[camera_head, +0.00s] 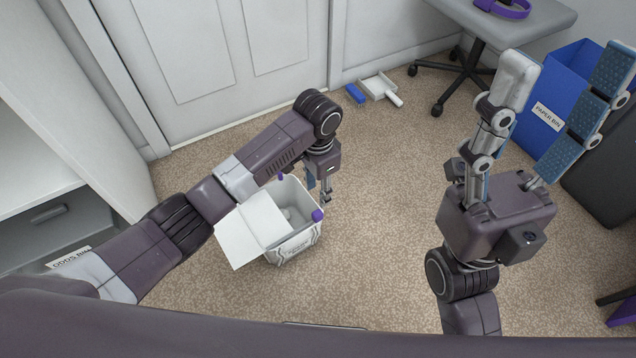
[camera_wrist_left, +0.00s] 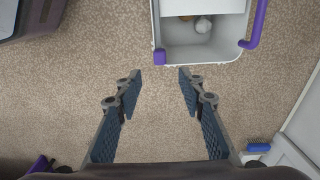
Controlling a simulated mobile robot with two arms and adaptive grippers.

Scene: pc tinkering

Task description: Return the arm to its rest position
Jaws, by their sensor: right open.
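My left arm reaches in from the left, and its gripper (camera_head: 324,190) points down beside a small white bin (camera_head: 292,250) with purple fittings. In the left wrist view, the left gripper (camera_wrist_left: 159,79) is open, with nothing between its fingers and carpet below. The bin's rim and inside (camera_wrist_left: 200,50) show just beyond the fingertips, apart from them in the picture. A whitish lump and a brownish thing lie in the bin. My right gripper (camera_head: 565,68) is raised at the right with its fingers wide apart, open and empty.
A blue paper bin (camera_head: 545,118) stands behind my right gripper. A dustpan (camera_head: 380,88) and blue brush (camera_head: 355,95) lie near the back wall. A wheeled grey seat or table (camera_head: 490,25) stands at the back. A drawer cabinet (camera_head: 40,215) is at left.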

